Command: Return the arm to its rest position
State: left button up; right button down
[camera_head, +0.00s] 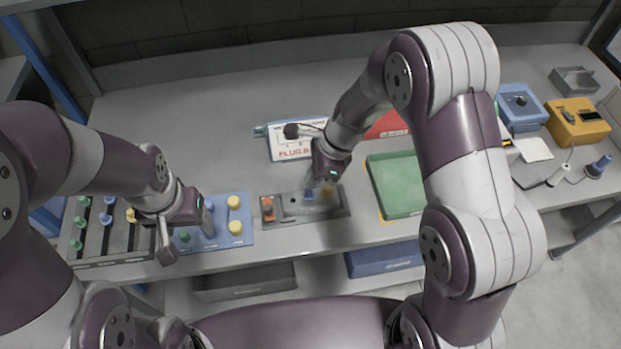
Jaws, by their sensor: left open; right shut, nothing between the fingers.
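My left arm comes in from the left, and its gripper (206,217) is low over the left part of the blue board (246,212). It is open, with nothing seen held in it. My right arm is bent high and reaches forward across the middle of the table.
A dark rack with green and yellow pegs (90,246) stands at the left. A green tray (398,185) lies right of the panel, partly behind my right arm. A blue device (522,103) and a yellow device (577,121) stand at the right. The table's back is mostly clear.

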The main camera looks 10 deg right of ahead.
jog(key=shift+w+a, duration=0.1)
jog(key=shift+a, duration=0.1)
jog(key=s+d+r+n+t+h+b, duration=0.1)
jog(key=s+d+r+n+h, duration=0.3)
jog(key=s+d+n, duration=0.8)
jog(key=r+n+b, duration=0.1)
jog(key=n, duration=0.5)
jog(key=shift+s+d, duration=0.25)
jog(key=shift+d, duration=0.05)
jog(key=shift+w+f, duration=0.1)
jog(key=shift+w, duration=0.05)
